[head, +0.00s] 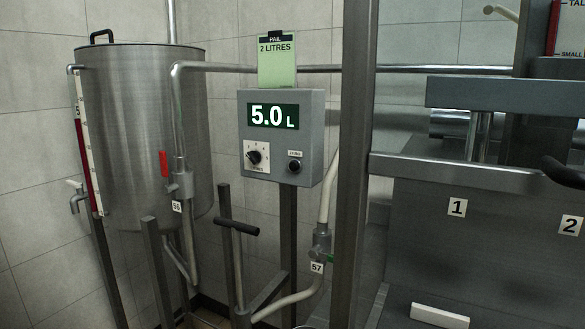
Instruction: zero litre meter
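The litre meter (310,153) is a grey box on a post in the middle of the head view. Its green display (274,116) reads 5.0 L. Below the display, a black selector knob (253,156) sits on a white dial plate at the lower left. A dark round button (294,166) sits at the lower right, under a small label too fine to read. A green card (277,68) above the box says PAIL, 2 LITRES. My gripper is not in view.
A steel tank (140,130) with a red-handled valve (164,164) stands left. A black T-handle (236,228) stands below the meter. A steel upright (352,165) rises close to its right.

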